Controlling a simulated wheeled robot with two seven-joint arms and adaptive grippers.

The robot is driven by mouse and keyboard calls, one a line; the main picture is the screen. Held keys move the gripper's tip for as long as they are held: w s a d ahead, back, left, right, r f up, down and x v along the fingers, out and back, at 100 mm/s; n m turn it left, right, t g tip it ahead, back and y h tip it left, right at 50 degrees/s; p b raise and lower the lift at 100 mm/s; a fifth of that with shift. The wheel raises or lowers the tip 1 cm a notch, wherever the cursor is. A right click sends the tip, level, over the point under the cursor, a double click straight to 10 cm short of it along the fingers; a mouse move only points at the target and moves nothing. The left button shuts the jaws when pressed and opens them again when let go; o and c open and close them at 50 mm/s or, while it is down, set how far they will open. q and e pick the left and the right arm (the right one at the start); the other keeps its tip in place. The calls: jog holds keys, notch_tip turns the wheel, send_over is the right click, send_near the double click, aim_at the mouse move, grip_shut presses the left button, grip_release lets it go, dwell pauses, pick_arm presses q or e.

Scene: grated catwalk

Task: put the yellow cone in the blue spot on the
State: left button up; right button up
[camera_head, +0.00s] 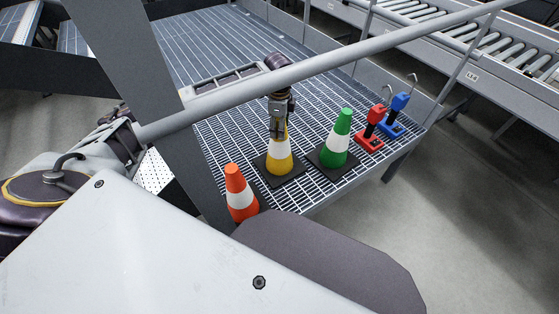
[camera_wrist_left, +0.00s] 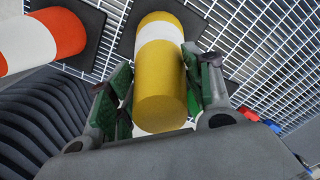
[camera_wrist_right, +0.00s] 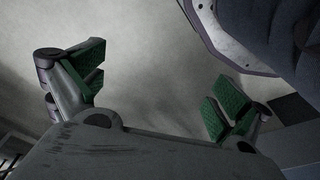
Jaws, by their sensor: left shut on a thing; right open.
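The yellow cone (camera_head: 279,160) has a white band and a dark square base. It stands upright over the grating, between the orange and green cones; I cannot tell if its base touches the grating. My left gripper (camera_head: 278,127) reaches down from above and is shut on the cone's upper part. In the left wrist view the yellow cone (camera_wrist_left: 160,100) sits between the green finger pads. My right gripper (camera_wrist_right: 155,92) is open and empty over plain floor in the right wrist view. I see no blue spot in these views.
An orange cone (camera_head: 237,186) stands close on the left, and a green cone (camera_head: 338,138) on the right. A red hooked object (camera_head: 372,130) and a blue one (camera_head: 393,115) stand farther right. A grey rail (camera_head: 340,70) crosses above the grating (camera_head: 200,45), which is clearer behind.

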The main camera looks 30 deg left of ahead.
pick_arm(q)
grip_shut()
pick_arm(e)
jog(key=shift+r, duration=0.15)
pick_arm(q)
jog(key=shift+r, duration=0.1)
pick_arm(e)
jog(key=shift+w, duration=0.1)
pick_arm(q)
jog(key=shift+r, duration=0.1)
notch_tip(320, 180, up, 8)
jog(key=shift+w+r+p, duration=0.1)
jog(key=shift+r+p, duration=0.15)
jog(key=shift+p, duration=0.5)
jog(key=shift+r, duration=0.6)
pick_arm(e)
jog(key=shift+d+f, duration=0.2)
jog(key=shift+f, duration=0.65)
jog(key=shift+d+f, duration=0.2)
jog(key=shift+f, duration=0.6)
jog(key=shift+d+f, duration=0.2)
jog(key=shift+f, duration=0.65)
